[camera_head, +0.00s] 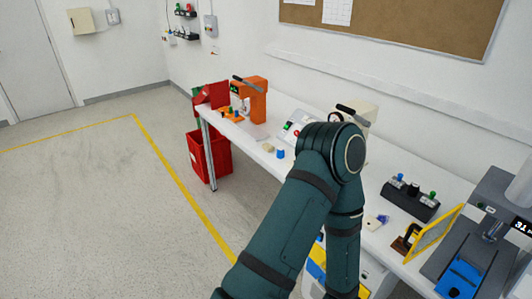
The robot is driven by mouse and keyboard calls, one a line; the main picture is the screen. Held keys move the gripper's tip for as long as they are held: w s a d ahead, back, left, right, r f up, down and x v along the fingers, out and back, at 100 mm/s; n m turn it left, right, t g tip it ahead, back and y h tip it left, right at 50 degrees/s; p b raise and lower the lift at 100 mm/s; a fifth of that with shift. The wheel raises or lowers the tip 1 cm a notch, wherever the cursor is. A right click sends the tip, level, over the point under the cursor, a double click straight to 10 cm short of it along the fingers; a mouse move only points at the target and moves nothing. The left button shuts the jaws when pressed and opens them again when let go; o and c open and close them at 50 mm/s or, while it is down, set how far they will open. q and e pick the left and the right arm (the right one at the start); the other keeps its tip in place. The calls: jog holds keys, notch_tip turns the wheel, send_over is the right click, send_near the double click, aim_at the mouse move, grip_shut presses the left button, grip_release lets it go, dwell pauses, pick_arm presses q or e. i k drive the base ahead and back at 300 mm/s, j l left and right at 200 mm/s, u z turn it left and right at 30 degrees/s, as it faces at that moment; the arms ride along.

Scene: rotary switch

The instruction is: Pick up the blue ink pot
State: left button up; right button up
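A small bright blue object (280,154), short and pot-like, stands on the white workbench (262,135) near its front edge, left of my dark green arm (335,165). The arm rises from the bottom, bends at the elbow over the bench and drops toward the bottom edge. Neither gripper shows.
An orange press (254,98) and red bins (201,152) stand at the bench's left end. A grey control box (296,125) is behind the arm. A black switch box (410,199), a yellow frame (433,234) and a grey machine (490,225) crowd the right. Floor at left is clear.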

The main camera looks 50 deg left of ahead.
aim_at(280, 152)
jog(key=u, duration=1.6)
jog(key=i+j+z, duration=0.15)
jog(key=z, duration=1.05)
jog(key=j+z, duration=0.4)
jog(key=i+j+z, duration=0.1)
jog(key=j+z, duration=0.5)
jog(key=j, duration=0.3)
jog(key=k+j+z, duration=0.2)
jog(key=j, duration=0.25)
jog(key=k+j, duration=0.1)
jog(key=j, duration=0.4)
jog(key=j+z, duration=0.1)
jog(key=j, duration=0.35)
jog(key=k+j, duration=0.15)
jog(key=j, duration=0.35)
jog(key=k+j+z, duration=0.15)
jog(key=j, duration=0.3)
jog(key=i, duration=0.05)
